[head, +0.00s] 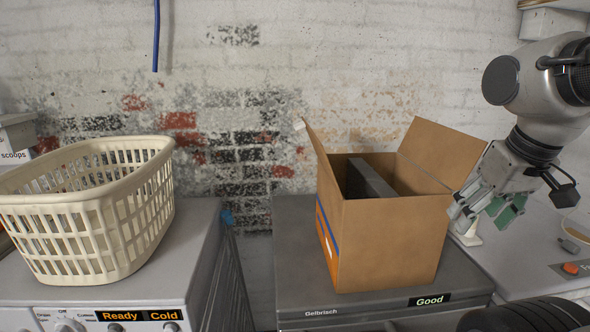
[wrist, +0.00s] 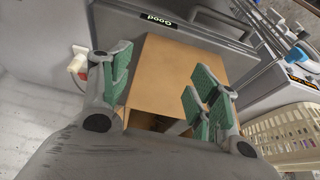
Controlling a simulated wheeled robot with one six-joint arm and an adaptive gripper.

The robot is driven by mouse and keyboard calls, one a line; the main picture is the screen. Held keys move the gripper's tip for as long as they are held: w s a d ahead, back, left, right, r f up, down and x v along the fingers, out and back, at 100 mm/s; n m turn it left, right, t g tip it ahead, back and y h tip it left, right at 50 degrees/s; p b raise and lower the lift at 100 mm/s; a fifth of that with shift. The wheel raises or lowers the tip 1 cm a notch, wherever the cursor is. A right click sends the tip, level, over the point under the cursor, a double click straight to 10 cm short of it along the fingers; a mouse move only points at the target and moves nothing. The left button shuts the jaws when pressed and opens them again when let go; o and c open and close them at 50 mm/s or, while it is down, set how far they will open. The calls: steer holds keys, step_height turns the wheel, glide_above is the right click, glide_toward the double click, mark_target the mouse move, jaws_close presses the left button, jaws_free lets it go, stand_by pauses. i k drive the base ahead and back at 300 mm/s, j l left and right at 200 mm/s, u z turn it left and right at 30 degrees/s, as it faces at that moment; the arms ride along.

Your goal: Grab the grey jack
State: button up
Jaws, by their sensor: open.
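No object is plainly recognisable as the grey jack. A flat dark grey piece (head: 370,180) stands inside the open cardboard box (head: 395,240), and most of it is hidden by the box walls. A small pale upright object (head: 468,236) is partly behind my gripper, right of the box; a pale object with a reddish part (wrist: 78,63) shows beside the left finger in the wrist view. I cannot tell if any of these is the jack. My gripper (head: 487,205) is open and empty, its green-padded fingers spread (wrist: 163,92), near the box's right side.
The box stands on a grey appliance (head: 300,270) marked Good. A cream laundry basket (head: 90,220) sits on the white washer (head: 190,260) at left. A white surface (head: 520,250) at right holds a bowl (head: 580,222) and small items. A gap separates the left washer from the grey appliance.

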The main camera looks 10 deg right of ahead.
mark_target(573, 248)
steer(key=z, duration=1.6)
steer(key=u, duration=0.4)
steer(key=i+l+u, duration=0.25)
steer(key=l+u, duration=0.25)
steer(key=l, duration=0.15)
steer(key=i+l+u, duration=0.1)
steer(key=l+u, duration=0.15)
steer(key=i+l, duration=0.1)
steer(key=l, duration=0.5)
steer(key=i+l+u, duration=0.1)
steer(key=l, duration=0.5)
